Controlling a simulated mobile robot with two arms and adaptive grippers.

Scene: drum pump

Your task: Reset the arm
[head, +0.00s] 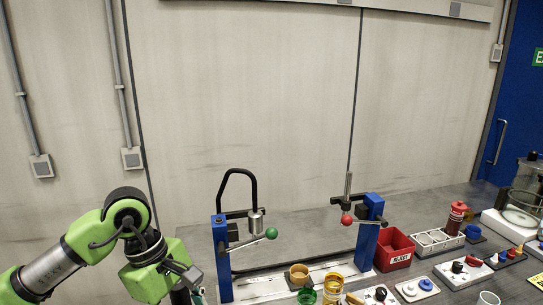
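My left arm, green and grey, comes in from the lower left. Its gripper (186,280) hangs low near the bottom edge, left of the blue stand. Its fingers are small and partly hidden, so I cannot tell whether they are open. My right arm is out of view. A blue stand (222,262) carries a black curved tube (238,174), a metal cylinder (256,222) and a lever with a green ball (271,233). A second blue stand (367,235) has a lever with a red ball (346,219).
A red reject bin (394,250) and a grey holder with round openings (438,242) stand right of the stands. Bench space behind the stands (300,225) is clear.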

